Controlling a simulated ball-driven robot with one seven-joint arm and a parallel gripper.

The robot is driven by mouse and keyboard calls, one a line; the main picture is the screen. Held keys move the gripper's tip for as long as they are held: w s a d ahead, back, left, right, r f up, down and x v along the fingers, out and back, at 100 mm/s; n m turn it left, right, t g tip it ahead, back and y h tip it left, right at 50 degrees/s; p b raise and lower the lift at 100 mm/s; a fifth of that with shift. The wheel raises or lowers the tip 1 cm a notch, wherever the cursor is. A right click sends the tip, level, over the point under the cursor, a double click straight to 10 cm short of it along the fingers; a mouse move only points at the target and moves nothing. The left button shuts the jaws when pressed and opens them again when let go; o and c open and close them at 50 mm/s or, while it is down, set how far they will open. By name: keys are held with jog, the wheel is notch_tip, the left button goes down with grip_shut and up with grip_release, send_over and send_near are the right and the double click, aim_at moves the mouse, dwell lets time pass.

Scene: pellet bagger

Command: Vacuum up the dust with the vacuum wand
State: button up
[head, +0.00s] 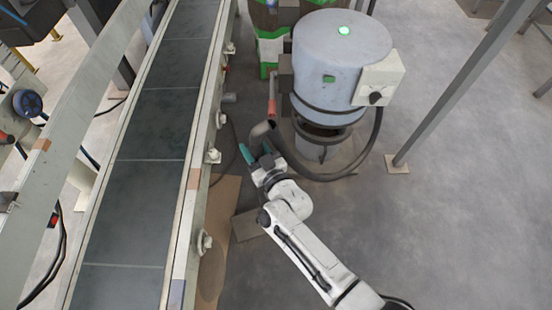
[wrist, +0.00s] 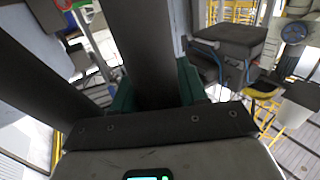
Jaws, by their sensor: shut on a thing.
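My gripper (head: 258,152) has teal fingers and is beside the vacuum, right of the conveyor. It is shut on the vacuum wand (head: 262,130), a dark grey tube. In the wrist view the wand (wrist: 148,45) runs between the green fingers of my gripper (wrist: 156,92). The black hose (head: 350,172) curves from the wand's end around to the vacuum (head: 340,60), a blue-grey drum with a green light on top. The wand's far end is hidden in the head view. A brownish patch (head: 212,270) lies on the floor by the conveyor; I cannot tell whether it is the dust.
The long conveyor (head: 140,170) with dark belt and bolted side rail runs along the left. A flat grey-brown plate (head: 247,225) lies near my arm. A grey post (head: 450,95) stands at the right. The grey floor (head: 450,230) at lower right is clear.

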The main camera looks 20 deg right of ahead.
jog(key=a+f, duration=0.3)
jog(key=a, duration=1.2)
jog(key=shift+w+a+f, duration=0.3)
jog(key=shift+w, duration=0.15)
dwell(0.5)
